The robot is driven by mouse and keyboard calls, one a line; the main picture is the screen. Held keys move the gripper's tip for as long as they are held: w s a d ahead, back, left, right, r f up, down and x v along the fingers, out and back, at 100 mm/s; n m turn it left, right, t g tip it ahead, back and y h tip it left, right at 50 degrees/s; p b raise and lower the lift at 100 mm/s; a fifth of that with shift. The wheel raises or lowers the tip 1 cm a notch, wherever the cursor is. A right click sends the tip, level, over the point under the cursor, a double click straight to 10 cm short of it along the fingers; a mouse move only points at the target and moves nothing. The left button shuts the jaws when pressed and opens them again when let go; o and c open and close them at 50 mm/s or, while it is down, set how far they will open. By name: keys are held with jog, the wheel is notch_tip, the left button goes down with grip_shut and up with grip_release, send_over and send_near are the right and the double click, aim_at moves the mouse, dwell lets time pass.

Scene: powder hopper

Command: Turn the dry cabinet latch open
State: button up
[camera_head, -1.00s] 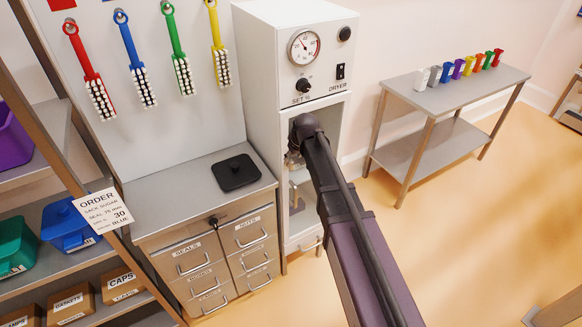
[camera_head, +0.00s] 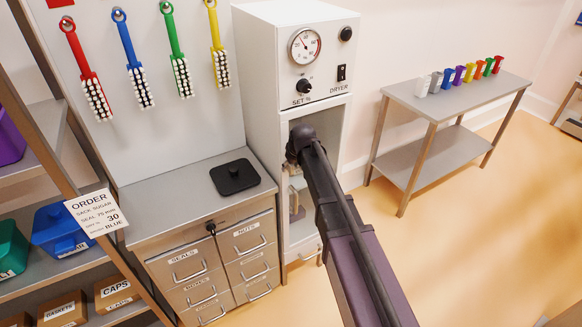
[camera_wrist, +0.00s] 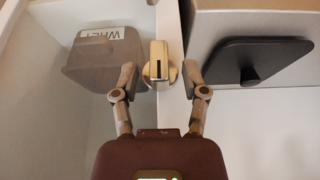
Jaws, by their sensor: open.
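The dry cabinet (camera_head: 262,90) is a tall white unit with a dial, knobs and a DRYER label on top and a clear-fronted compartment below. Its latch (camera_wrist: 159,62) is a small pale metal handle with a dark slot on a round base, seen in the wrist view, with the handle upright in the picture. My gripper (camera_wrist: 159,75) is open, with one finger on each side of the latch; a gap shows on both sides. In the head view my arm hides the latch and most of my gripper.
A grey labelled container (camera_wrist: 104,62) shows behind the clear front. A black square pad (camera_head: 235,177) lies on the steel drawer counter (camera_head: 160,205) left of the cabinet. A steel table (camera_head: 455,97) with several coloured cups stands to the right. Open floor lies in front of it.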

grip_shut()
jog(key=shift+d+y, duration=0.1)
jog(key=shift+y, duration=0.2)
jog(key=y, duration=0.1)
jog(key=g+b, duration=0.1)
jog(key=g+y, duration=0.1)
jog(key=shift+w+d+f+m+y+b, duration=0.2)
jog(key=shift+f+m+y+b, duration=0.1)
jog(key=shift+m+b, duration=0.1)
jog(key=m+g+y+b, duration=0.1)
jog(key=g+y+b, duration=0.1)
jog(key=y+b, duration=0.2)
jog(key=m+g+y+b, duration=0.1)
jog(key=y+b, duration=0.2)
jog(key=b, duration=0.4)
jog(key=f+m+g+y+b, duration=0.1)
jog(key=g+y+b, duration=0.1)
jog(key=y+b, duration=0.2)
jog(key=shift+w+d+m+g+y+b, duration=0.2)
jog(key=shift+d+m+g+y+b, duration=0.15)
jog(key=shift+b, duration=0.65)
